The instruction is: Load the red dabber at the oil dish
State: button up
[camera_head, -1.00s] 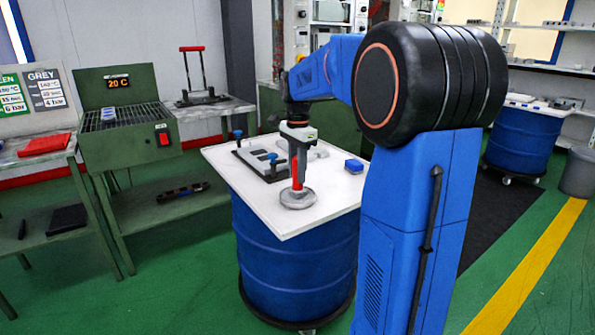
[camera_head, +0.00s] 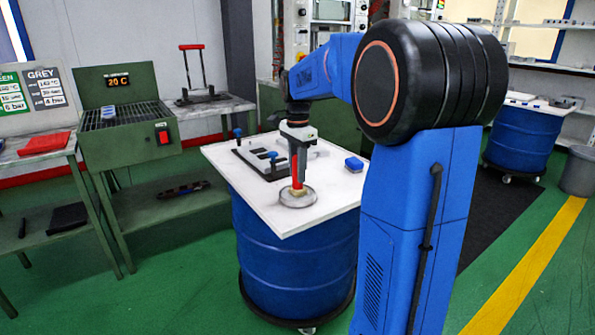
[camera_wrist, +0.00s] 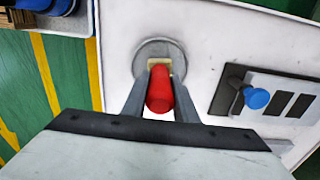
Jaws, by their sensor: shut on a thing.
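The red dabber (camera_head: 295,174) is upright in my gripper (camera_head: 299,160), over the round grey oil dish (camera_head: 309,198). Its pale tip (camera_head: 297,191) is at the dish; I cannot tell for sure whether it touches the bottom. In the wrist view the red dabber (camera_wrist: 159,90) sits between the two fingers of my gripper (camera_wrist: 160,92), which is shut on it. The grey oil dish (camera_wrist: 146,48) shows beyond the fingers, with the pale tip (camera_wrist: 152,66) inside its outline.
A black plate with blue-knobbed parts (camera_head: 252,163) lies behind the dish on the white tabletop (camera_head: 255,205), which rests on a blue drum (camera_head: 290,262). A blue block (camera_head: 354,165) stands to the right. Green benches (camera_head: 130,150) are at the left.

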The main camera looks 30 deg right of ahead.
dwell(0.4)
jog(key=shift+r, duration=3.45)
